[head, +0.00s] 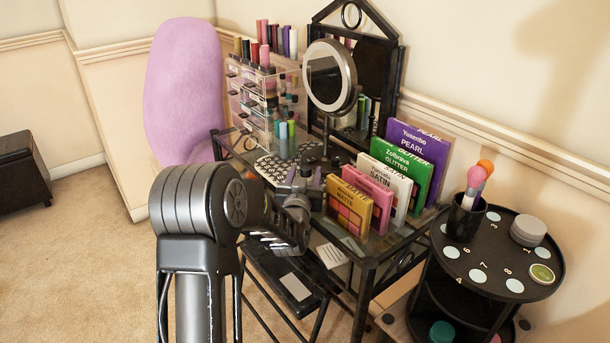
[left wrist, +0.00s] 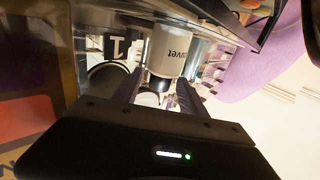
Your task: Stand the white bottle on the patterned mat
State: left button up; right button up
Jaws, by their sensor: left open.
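The patterned mat (head: 266,168), black and white, lies on the glass-topped table around the foot of the round mirror. My left gripper (head: 305,182) is over the table between the mat and the row of palettes. A white bottle (left wrist: 170,48) with dark lettering and a black end shows in the left wrist view, just beyond and between the spread fingers. My left gripper shows there too (left wrist: 158,92), open. I cannot make out the bottle in the head view; my gripper and arm may hide it. My right gripper is out of view.
Upright palettes, gold (head: 350,208), pink, white, green and purple, stand close to the right of my gripper. The round mirror (head: 330,76) and a clear drawer organizer (head: 265,90) stand behind. A black tiered stand (head: 490,255) is at the right.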

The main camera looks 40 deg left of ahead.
pick_arm(q)
jog(key=shift+r, duration=0.1)
jog(key=shift+r, duration=0.15)
jog(key=v, duration=1.2)
